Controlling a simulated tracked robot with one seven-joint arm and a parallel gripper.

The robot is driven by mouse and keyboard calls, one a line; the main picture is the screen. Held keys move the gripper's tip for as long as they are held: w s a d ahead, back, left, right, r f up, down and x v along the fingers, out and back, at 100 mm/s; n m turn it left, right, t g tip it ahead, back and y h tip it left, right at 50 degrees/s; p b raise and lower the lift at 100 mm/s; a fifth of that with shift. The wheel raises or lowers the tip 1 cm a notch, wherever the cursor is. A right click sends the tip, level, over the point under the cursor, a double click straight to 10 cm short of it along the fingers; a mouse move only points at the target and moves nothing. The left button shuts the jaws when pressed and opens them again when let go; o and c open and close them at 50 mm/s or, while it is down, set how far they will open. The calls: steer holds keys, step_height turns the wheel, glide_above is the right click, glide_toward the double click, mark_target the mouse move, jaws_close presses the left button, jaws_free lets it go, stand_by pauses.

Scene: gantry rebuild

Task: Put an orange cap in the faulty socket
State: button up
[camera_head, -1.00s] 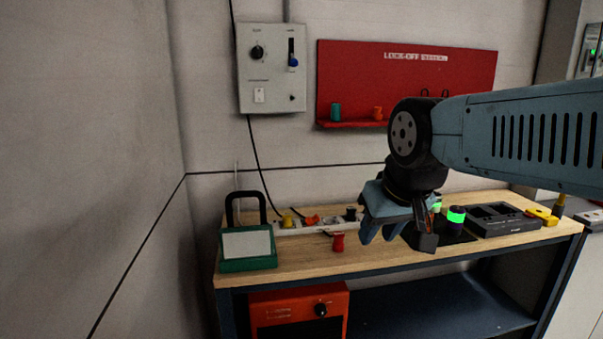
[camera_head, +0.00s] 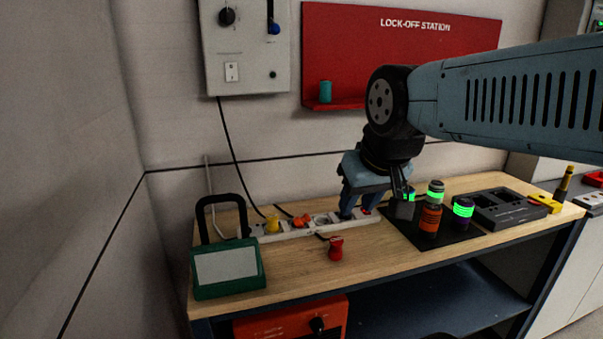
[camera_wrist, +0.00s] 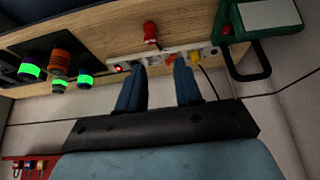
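A white power strip (camera_head: 290,232) lies along the back of the bench and also shows in the wrist view (camera_wrist: 152,57). It carries a yellow plug (camera_head: 272,224) and an orange piece (camera_head: 302,221); I cannot tell whether the orange piece is a cap or a plug. A red light (camera_wrist: 118,68) glows near one end. I cannot tell which socket is faulty. My gripper (camera_head: 362,208) is low over the strip's right part. In the wrist view its fingers (camera_wrist: 159,63) stand apart with nothing seen held between them. My arm hides part of the red shelf.
A red plug-like piece (camera_head: 336,248) stands in front of the strip. A green lockbox-like case (camera_head: 228,270) is at the left. Several banded cylinders, one orange-brown (camera_head: 430,220), stand on a black mat (camera_head: 455,238) at right. The front middle of the bench is clear.

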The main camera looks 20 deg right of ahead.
steer(key=m+g, duration=0.4)
steer(key=m, duration=1.4)
glide_above(307, 214)
steer(key=s, duration=0.2)
step_height(307, 214, down, 6)
steer(key=shift+s, duration=0.15)
steer(key=shift+d+f, duration=0.1)
steer(key=shift+f, duration=0.15)
steer(key=f, duration=0.4)
steer(key=w+f, duration=0.1)
steer(key=f, duration=0.4)
steer(key=w+f, duration=0.1)
steer(key=f, duration=0.3)
steer(key=shift+w+f, duration=0.15)
steer(key=shift+w, duration=0.05)
steer(key=c, duration=0.6)
steer(key=o, duration=1)
